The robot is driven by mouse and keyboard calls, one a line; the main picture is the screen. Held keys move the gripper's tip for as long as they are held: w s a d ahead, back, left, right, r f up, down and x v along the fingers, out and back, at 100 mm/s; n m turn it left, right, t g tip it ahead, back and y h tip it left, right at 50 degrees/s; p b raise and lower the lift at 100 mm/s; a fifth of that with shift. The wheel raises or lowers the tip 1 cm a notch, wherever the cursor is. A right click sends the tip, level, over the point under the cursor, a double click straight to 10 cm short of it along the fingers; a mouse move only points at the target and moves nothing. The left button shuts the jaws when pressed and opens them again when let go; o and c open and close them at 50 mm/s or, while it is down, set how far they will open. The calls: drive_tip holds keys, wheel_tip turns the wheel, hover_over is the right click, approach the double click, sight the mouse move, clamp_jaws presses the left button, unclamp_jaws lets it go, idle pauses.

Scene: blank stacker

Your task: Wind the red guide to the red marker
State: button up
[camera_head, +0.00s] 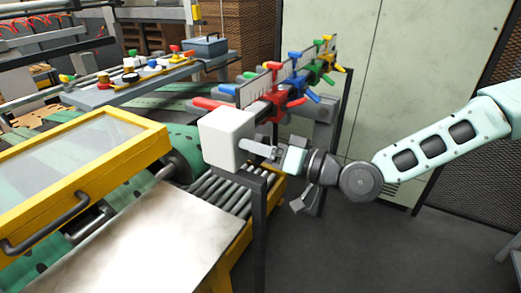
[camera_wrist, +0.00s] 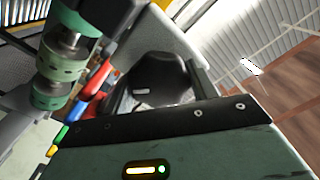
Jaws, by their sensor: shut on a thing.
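The red guide (camera_head: 276,103) sits on the near end of a rail behind the white box, with red handles sticking out at its sides. Red parts also show in the wrist view (camera_wrist: 96,104), left of centre. A pale scale plate (camera_head: 254,92) stands beside the red guide; I cannot make out the red marker on it. My gripper (camera_head: 276,153) is at the right side of the white box (camera_head: 226,138), level with its grey crank arm (camera_head: 257,149). It is shut on the crank handle, which my fingers mostly hide.
Blue (camera_head: 295,84), green and yellow guides stand farther along the rail. A dark post (camera_head: 259,235) stands below the box. The floor at right is clear; a pale cabinet (camera_head: 400,60) stands behind.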

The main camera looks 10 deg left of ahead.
drive_tip(key=shift+m, duration=0.6)
drive_tip(key=o, duration=1)
drive_tip(key=shift+s+d+b, duration=0.1)
drive_tip(key=shift+d+b, duration=0.25)
drive_tip(key=shift+d, duration=0.15)
drive_tip(key=b+v, duration=0.3)
drive_tip(key=v, duration=1.3)
drive_tip(key=shift+d+b, duration=0.25)
drive_tip(key=shift+b, duration=0.05)
